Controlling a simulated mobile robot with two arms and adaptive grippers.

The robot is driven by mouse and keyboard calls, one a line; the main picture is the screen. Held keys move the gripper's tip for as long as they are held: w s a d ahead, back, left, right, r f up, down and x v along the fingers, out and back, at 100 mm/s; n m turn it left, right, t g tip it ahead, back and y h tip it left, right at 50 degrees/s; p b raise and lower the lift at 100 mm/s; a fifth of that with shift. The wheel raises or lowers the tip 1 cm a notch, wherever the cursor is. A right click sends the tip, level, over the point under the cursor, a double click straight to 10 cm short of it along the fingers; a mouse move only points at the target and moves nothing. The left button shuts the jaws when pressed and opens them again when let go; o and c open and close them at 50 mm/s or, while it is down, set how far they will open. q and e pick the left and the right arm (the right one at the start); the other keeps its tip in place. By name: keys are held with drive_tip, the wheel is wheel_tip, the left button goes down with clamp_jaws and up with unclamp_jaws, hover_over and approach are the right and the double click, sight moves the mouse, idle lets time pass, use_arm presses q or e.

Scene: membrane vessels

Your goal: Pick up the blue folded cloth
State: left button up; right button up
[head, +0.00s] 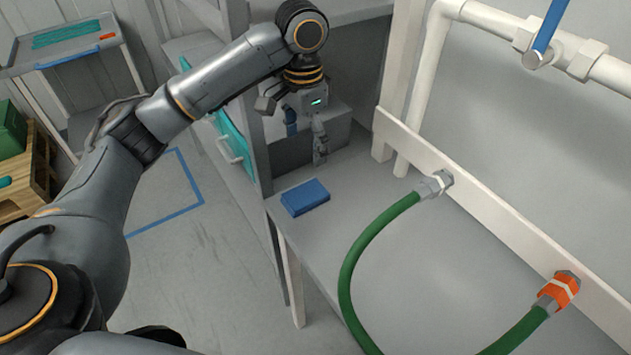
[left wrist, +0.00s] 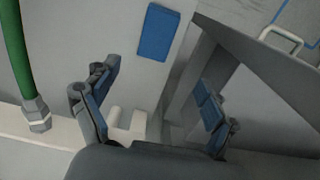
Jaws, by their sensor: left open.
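The blue folded cloth (head: 305,197) lies flat on the grey bench top, near its left edge, in the head view. It also shows in the left wrist view (left wrist: 159,33), beyond the fingertips at the top middle. My left gripper (head: 305,148) is above the bench, behind the cloth in the head view, and apart from it. Its two blue-padded fingers are spread wide in the left wrist view (left wrist: 155,95), with nothing held between them. My right gripper is in neither view.
A green hose (head: 350,262) arches over the bench between a metal fitting (head: 434,185) and an orange fitting (head: 558,291). A teal-fronted cabinet with a handle (head: 232,142) stands left of the bench. White pipes (head: 493,20) run along the back. The bench around the cloth is clear.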

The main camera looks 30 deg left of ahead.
use_arm(q)
hover_over(305, 194)
drive_tip(key=f, duration=0.6)
drive_tip(key=shift+s+a, duration=0.1)
drive_tip(key=shift+s, duration=0.2)
drive_tip(key=f, duration=0.3)
drive_tip(key=shift+w, duration=0.2)
wheel_tip(305, 194, down, 4)
drive_tip(key=shift+w+r+p, duration=0.1)
drive_tip(key=shift+w+p, duration=0.05)
drive_tip(key=shift+p, duration=0.15)
drive_tip(key=c, duration=1)
drive_tip(key=shift+c, duration=0.7)
drive_tip(key=shift+r, duration=0.1)
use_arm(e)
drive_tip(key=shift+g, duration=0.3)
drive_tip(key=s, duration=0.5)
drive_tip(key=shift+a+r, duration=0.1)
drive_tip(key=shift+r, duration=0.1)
